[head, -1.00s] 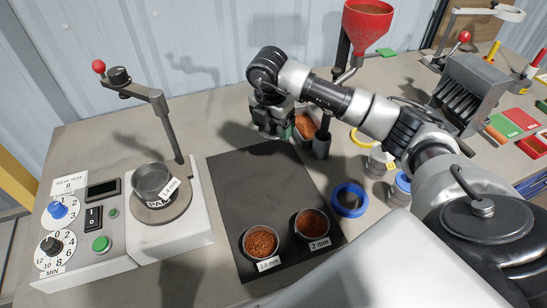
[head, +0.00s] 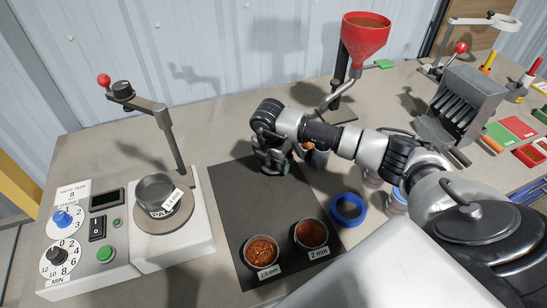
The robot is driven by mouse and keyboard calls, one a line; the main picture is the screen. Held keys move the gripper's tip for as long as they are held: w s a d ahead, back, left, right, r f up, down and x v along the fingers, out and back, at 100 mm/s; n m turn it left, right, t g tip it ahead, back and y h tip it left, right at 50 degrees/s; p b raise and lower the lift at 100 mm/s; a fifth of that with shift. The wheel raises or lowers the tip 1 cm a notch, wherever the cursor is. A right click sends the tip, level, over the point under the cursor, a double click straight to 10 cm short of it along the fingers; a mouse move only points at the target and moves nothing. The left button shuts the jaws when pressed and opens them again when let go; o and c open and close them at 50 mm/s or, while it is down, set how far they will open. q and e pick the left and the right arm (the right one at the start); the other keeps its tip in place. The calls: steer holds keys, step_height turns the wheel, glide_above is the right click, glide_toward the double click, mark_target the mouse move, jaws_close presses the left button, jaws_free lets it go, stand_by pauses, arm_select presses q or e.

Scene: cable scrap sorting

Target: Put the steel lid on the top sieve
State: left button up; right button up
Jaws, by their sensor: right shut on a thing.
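A grey metal sieve (head: 156,191) with a white size label sits upright on the shaker's round plate. I make out no lid on it. Two more sieves with copper-coloured granules stand on the black mat: one labelled 2.8 mm (head: 261,252) and one labelled 2 mm (head: 311,234). My right gripper (head: 276,168) is low over the far part of the mat, pointing down. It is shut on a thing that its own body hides. I cannot make out the steel lid anywhere. My left gripper is not in view.
The shaker (head: 190,228) has an upright post with a clamp arm beside the sieve. A blue ring (head: 347,208) lies right of the mat (head: 232,205). A red hopper (head: 365,38) stands at the back. The left middle of the mat is clear.

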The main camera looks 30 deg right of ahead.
mark_target(269, 166)
steer(key=shift+f, duration=0.15)
steer(key=shift+f, duration=0.1)
steer(key=shift+f, duration=0.15)
steer(key=o, duration=0.8)
steer(key=shift+o, duration=0.2)
step_height(269, 166, up, 11)
steer(key=a+b, duration=0.1)
steer(key=b, duration=0.1)
steer(key=shift+s+a+b, duration=0.15)
steer(key=shift+a+b, duration=0.2)
